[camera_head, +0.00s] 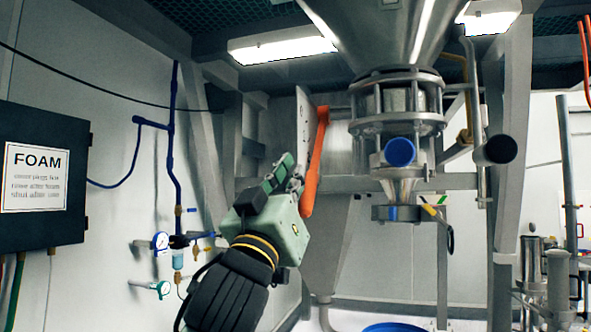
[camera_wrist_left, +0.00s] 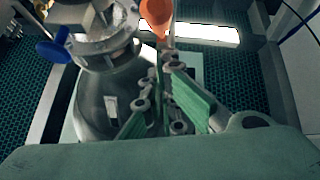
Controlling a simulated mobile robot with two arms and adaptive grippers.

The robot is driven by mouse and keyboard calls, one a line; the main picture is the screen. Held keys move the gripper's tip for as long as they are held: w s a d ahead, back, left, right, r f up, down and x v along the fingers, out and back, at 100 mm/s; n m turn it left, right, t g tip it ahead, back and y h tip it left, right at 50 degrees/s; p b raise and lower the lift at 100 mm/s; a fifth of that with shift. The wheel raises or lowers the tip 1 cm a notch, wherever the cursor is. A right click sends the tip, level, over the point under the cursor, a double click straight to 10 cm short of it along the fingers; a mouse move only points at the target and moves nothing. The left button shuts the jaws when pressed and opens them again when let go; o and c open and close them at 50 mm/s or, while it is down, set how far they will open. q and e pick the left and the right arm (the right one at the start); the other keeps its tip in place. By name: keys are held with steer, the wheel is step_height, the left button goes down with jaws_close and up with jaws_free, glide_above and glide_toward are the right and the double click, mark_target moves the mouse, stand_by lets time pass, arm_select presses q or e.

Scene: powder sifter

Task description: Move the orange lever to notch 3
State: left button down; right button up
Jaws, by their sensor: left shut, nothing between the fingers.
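The orange lever (camera_head: 315,160) hangs from a pivot on a grey plate (camera_head: 304,130), left of the steel hopper. It runs nearly upright, its lower end slightly to the left. My left gripper (camera_head: 292,172) is green, shut and empty, just left of the lever's lower part; whether it touches the lever I cannot tell. In the left wrist view the closed fingers (camera_wrist_left: 165,85) point toward the lever's orange end (camera_wrist_left: 157,14) at the top. The notches cannot be made out. My right gripper is not in view.
The steel hopper (camera_head: 398,30) with a flanged outlet (camera_head: 397,125) and a blue-capped pipe (camera_head: 400,152) stands right of the lever. A grey diagonal beam (camera_head: 512,130) is farther right. A black FOAM box (camera_head: 40,175) and blue pipes (camera_head: 172,140) are on the left wall.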

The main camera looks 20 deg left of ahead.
arm_select(q)
steer(key=shift+w+f, duration=0.3)
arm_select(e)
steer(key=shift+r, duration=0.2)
arm_select(q)
steer(key=shift+d, duration=0.1)
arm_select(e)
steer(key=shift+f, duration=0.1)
